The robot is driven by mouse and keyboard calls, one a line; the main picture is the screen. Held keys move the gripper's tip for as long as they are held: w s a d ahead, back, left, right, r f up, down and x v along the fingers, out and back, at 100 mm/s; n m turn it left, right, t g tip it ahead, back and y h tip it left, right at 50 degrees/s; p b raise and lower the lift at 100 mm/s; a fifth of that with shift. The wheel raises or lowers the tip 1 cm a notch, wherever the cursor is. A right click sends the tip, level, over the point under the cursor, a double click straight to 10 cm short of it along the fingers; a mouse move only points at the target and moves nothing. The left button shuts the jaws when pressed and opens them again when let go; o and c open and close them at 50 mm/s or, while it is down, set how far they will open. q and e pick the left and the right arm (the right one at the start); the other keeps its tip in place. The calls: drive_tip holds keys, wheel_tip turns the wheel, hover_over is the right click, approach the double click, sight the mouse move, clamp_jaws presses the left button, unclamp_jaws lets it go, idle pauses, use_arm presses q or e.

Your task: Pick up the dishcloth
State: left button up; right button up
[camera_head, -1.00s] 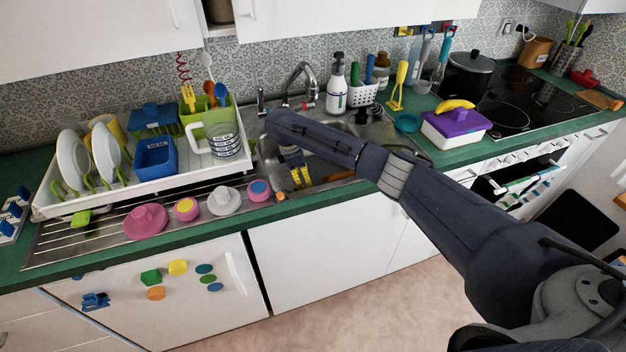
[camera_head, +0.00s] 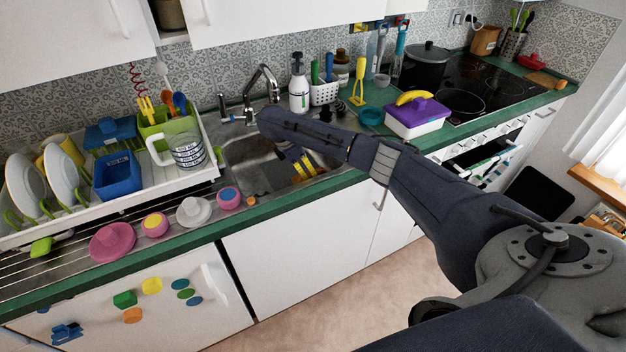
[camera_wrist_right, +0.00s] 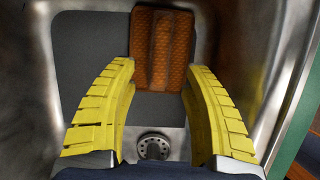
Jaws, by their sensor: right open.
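The dishcloth appears to be the orange-brown quilted cloth (camera_wrist_right: 177,40) lying in the metal sink, in the right wrist view. It lies against the sink wall at the top of that view. My right gripper (camera_wrist_right: 160,78) has its yellow fingers spread wide, and the cloth's lower part shows between and beyond the tips. I cannot tell whether the fingers touch it. In the head view my right gripper (camera_head: 302,163) points down into the sink (camera_head: 250,150), and the forearm hides part of the basin; the cloth cannot be made out there. My left gripper is not in view.
The sink drain (camera_wrist_right: 153,146) shows between the fingers. The tap (camera_head: 250,95) stands behind the sink. A soap bottle (camera_head: 299,85) and a purple-lidded box (camera_head: 417,115) stand beyond.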

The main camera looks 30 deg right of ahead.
drive_tip(key=shift+s+d, duration=0.1)
drive_tip(key=shift+d, duration=0.6)
drive_tip(key=shift+x, duration=2.5)
drive_tip(key=shift+o, duration=0.2)
drive_tip(key=shift+f, duration=0.25)
clamp_jaws()
